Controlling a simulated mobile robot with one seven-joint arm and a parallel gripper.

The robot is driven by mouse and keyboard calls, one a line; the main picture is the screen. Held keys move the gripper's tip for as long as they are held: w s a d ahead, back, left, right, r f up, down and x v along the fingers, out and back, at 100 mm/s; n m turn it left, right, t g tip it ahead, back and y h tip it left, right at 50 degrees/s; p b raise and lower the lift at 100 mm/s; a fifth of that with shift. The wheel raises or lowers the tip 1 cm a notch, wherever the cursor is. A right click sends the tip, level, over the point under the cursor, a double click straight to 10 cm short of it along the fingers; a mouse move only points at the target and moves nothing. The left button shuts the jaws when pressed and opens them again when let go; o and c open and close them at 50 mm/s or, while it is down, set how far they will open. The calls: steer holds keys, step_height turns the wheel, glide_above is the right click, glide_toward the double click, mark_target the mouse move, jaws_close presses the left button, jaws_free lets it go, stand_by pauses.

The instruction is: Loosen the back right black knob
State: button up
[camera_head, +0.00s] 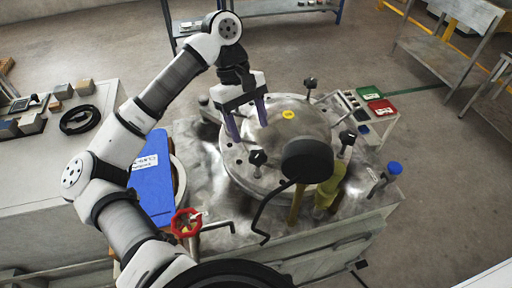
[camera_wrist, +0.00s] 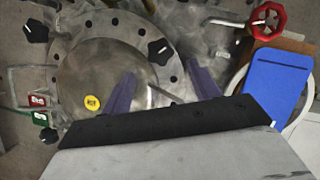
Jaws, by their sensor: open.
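The back right black knob (camera_head: 310,83) stands on the far right rim of the round metal lid (camera_head: 235,165) in the head view. In the wrist view the same knob (camera_wrist: 48,135) appears small at the lower left. My gripper (camera_head: 248,130) is open and empty, with its purple fingers pointing down over the left part of the lid. It is well to the left of that knob and apart from it. Other black knobs are at the front left (camera_head: 257,158) and front right (camera_head: 347,137).
A large black disc (camera_head: 307,160) rises at the front of the lid. A red handwheel (camera_head: 186,222) and a blue panel (camera_head: 152,180) are to the left. Red (camera_head: 381,107) and green (camera_head: 368,93) boxes lie beyond the lid's right side. A yellow sticker (camera_head: 288,114) marks the dome.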

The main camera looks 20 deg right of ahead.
mark_target(257, 154)
steer(key=p+x, duration=0.1)
steer(key=x, duration=0.6)
steer(key=shift+s+f+p, duration=0.15)
steer(key=shift+f+p, duration=0.15)
steer(key=shift+p, duration=0.05)
steer(key=c, duration=1)
steer(key=shift+o, duration=0.2)
